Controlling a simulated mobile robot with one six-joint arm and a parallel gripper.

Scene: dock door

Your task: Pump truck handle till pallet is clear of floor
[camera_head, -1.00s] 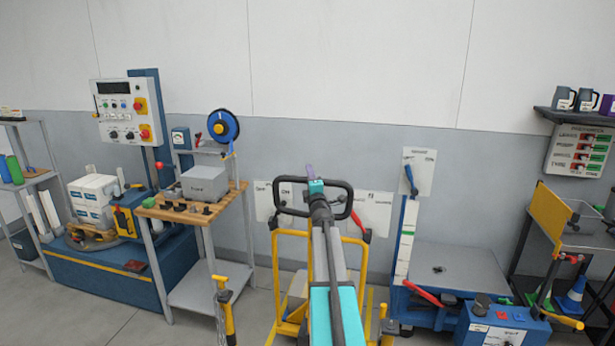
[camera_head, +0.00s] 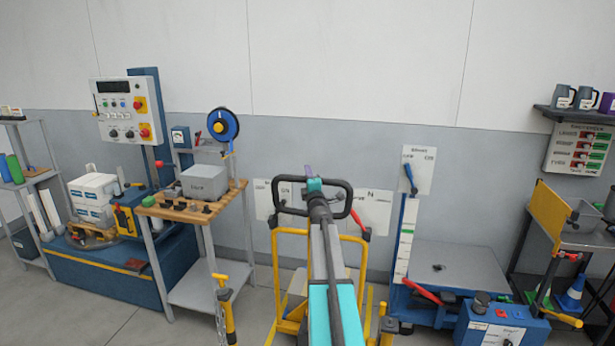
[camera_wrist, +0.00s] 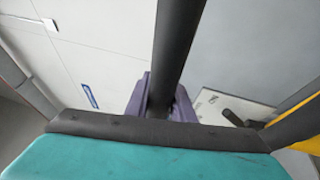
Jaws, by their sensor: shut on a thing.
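The truck handle is a black loop (camera_head: 287,185) at the centre of the head view, in front of a yellow frame (camera_head: 364,262). In the wrist view my purple fingers (camera_wrist: 163,103) are shut around a dark round bar (camera_wrist: 178,40), with one finger on each side. My arm hides the lower middle of the truck. I cannot make out a pallet on the truck or its gap to the floor.
A workbench (camera_head: 232,194) and a blue machine with white boxes (camera_head: 92,190) stand to the left. A grey-topped blue lift table (camera_head: 450,268) with a red lever stands close on the right. A wall (camera_head: 350,70) is behind the truck.

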